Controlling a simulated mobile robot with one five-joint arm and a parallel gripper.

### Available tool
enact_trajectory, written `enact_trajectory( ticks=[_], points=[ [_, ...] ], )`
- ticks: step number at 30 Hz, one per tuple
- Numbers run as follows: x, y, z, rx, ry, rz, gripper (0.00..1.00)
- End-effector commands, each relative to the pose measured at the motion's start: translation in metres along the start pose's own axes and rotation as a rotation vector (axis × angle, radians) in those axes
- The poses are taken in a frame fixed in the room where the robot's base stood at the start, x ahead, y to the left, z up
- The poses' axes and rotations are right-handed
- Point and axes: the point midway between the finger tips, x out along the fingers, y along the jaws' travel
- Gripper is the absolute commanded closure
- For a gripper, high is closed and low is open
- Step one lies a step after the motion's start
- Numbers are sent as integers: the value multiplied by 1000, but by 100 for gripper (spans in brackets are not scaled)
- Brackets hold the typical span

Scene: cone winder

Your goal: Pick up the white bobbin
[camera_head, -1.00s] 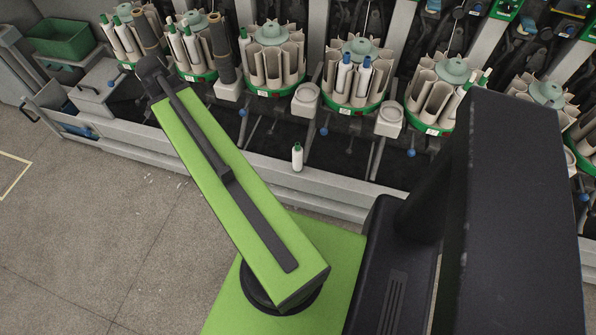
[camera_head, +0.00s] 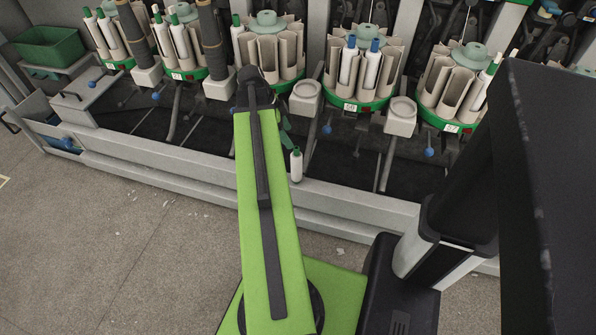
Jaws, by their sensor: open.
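A white bobbin (camera_head: 296,166) with a dark green tip stands upright, alone, on the dark ledge at the front of the machine. My green arm reaches up to the ledge just left of it. My gripper (camera_head: 286,127) shows only partly as a small green piece past the arm's dark end joint, just above and left of the bobbin's tip. It is open, and the bobbin is not between its jaws as far as I can see. The arm hides part of the gripper, and the gap to the bobbin is hard to judge.
Round magazines (camera_head: 364,104) with white bobbins, some blue-tipped, some green-tipped, line the machine behind. Pale square cups (camera_head: 401,116) and blue-knobbed levers (camera_head: 327,129) stand between them. A grey rail (camera_head: 170,150) runs along the ledge's front.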

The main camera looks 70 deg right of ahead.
Motion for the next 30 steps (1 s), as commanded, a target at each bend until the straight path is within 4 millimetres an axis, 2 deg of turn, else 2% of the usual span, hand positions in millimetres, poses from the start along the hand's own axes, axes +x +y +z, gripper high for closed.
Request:
enact_trajectory(
  ticks=[1,6,14,23,30],
  points=[
    [22,0,5,0,0,0,31],
    [53,0,3,0,0,0,31],
    [59,0,2,-2,0,0,31],
    [106,2,10,0,0,1,31],
    [105,2,7,-1,0,0,31]
  ],
)
